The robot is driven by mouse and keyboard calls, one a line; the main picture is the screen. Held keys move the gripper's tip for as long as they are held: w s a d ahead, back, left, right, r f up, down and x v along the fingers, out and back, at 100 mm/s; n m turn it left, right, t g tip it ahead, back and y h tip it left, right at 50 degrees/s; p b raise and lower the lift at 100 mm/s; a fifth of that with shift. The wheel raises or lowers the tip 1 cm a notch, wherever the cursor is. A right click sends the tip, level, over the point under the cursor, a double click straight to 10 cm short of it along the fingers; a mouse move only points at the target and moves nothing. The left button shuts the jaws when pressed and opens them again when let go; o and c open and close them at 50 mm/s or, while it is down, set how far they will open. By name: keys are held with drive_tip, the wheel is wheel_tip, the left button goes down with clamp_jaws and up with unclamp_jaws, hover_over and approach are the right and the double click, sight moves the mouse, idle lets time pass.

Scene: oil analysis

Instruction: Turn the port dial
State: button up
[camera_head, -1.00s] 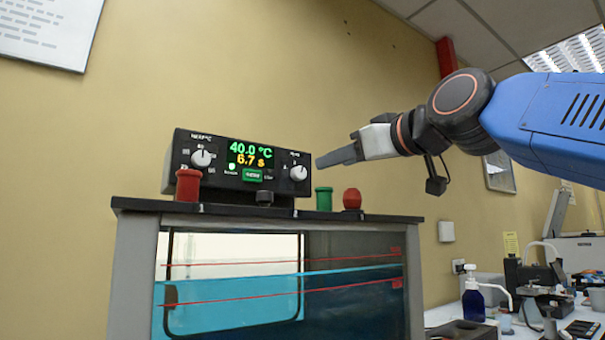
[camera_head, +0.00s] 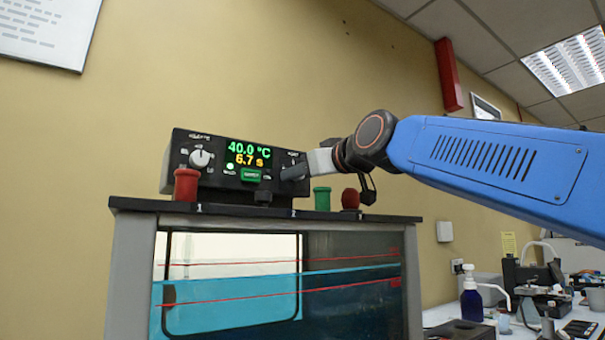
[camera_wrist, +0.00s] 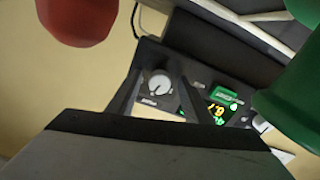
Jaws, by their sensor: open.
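The dial at the right end of the black control box (camera_head: 215,178) is hidden behind my gripper in the head view. In the wrist view that dial (camera_wrist: 160,84), pale with a grey rim, shows between my two fingers, with a gap around it. I take it for the port dial, but its label is too small to read surely. My gripper (camera_head: 288,173) is open, its fingertips at the box's right front; the wrist view shows its dark fingers (camera_wrist: 158,72) on either side of the dial. Contact cannot be told.
A second white dial (camera_head: 200,158) is on the box's left, beside the lit display (camera_head: 248,154) and a green button (camera_head: 251,175). A red stopper (camera_head: 187,184), a green one (camera_head: 322,198) and a round red one (camera_head: 350,198) stand on the bath's top (camera_head: 240,211).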

drive_tip(key=shift+c, duration=0.7)
drive_tip(key=c, duration=0.9)
drive_tip(key=shift+m, duration=4.5)
drive_tip(key=o, duration=1)
